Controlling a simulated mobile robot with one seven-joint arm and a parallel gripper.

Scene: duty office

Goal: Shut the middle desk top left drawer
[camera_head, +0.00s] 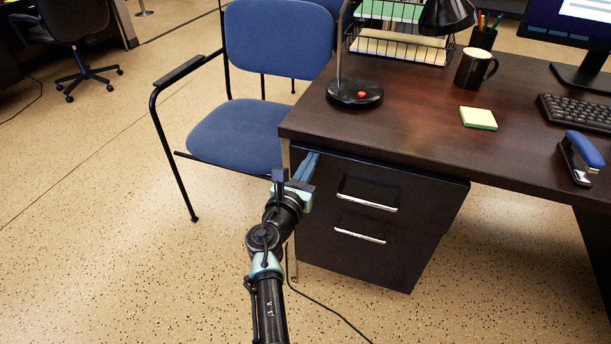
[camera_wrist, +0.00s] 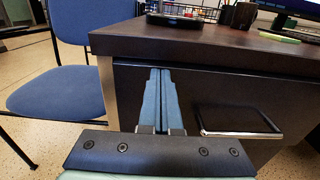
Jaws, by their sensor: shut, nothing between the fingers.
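The desk (camera_head: 425,125) has a dark pedestal with two drawers under its left end. The top drawer (camera_head: 415,190) has a silver handle (camera_head: 368,201); I cannot tell exactly how far its front stands out. The lower drawer has a similar handle (camera_head: 359,236). My gripper (camera_head: 311,160) is shut and empty, its blue fingers at the upper left part of the top drawer front, just below the desktop edge. In the wrist view the shut fingers (camera_wrist: 160,85) point at the drawer front (camera_wrist: 215,85), left of its handle (camera_wrist: 240,133). Whether they touch it is unclear.
A blue chair (camera_head: 240,130) stands close to the desk's left side. On the desktop are a lamp (camera_head: 354,92), a mug (camera_head: 474,69), sticky notes (camera_head: 478,118), a stapler (camera_head: 580,157) and a keyboard (camera_head: 580,112). The floor in front of the pedestal is mostly clear.

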